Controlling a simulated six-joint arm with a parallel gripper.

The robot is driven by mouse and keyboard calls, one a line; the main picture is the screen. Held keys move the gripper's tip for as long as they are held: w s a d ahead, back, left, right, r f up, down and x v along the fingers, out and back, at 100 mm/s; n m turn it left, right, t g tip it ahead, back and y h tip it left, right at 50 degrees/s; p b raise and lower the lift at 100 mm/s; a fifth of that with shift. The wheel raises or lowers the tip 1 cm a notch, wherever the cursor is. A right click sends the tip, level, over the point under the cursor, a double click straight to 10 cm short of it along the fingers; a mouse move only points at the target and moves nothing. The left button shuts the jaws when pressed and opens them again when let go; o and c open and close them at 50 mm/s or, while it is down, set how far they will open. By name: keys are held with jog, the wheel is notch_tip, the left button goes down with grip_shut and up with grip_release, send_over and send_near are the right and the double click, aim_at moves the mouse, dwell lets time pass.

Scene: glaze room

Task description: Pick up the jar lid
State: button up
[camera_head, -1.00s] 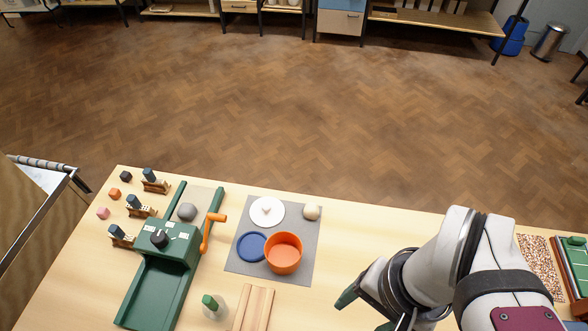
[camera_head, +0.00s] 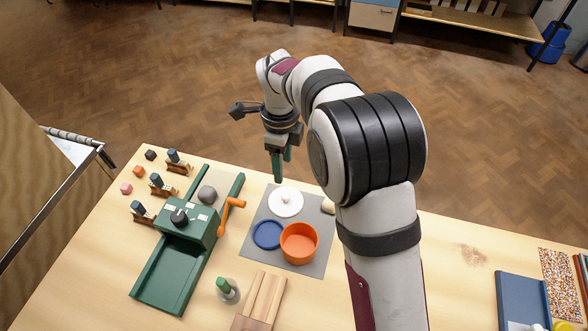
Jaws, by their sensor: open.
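The jar lid (camera_head: 286,201), a round white disc with a small pale knob at its centre, lies flat on the grey mat (camera_head: 322,254), near the mat's far edge. My gripper (camera_head: 282,166) has dark green fingers that point down. It appears just above the lid's far edge in the picture, open and apart from the lid, with nothing seen between the fingers. Its exact height over the lid is hard to judge. An orange round pot (camera_head: 299,243) and a flat blue disc (camera_head: 268,235) sit on the mat nearer the camera than the lid.
A pale round ball (camera_head: 328,206) is right of the lid, partly hidden by my arm. A green machine (camera_head: 188,231) with an orange crank (camera_head: 229,214) stands left of the mat. Wooden slats (camera_head: 261,299) and a green-topped bottle (camera_head: 226,290) lie nearer. My arm covers the table right of the mat.

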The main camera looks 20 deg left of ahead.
aim_at(286, 195)
jog(key=f, duration=1.2)
jog(key=shift+w+d+f, duration=0.1)
jog(key=shift+w+f, duration=0.1)
grip_shut()
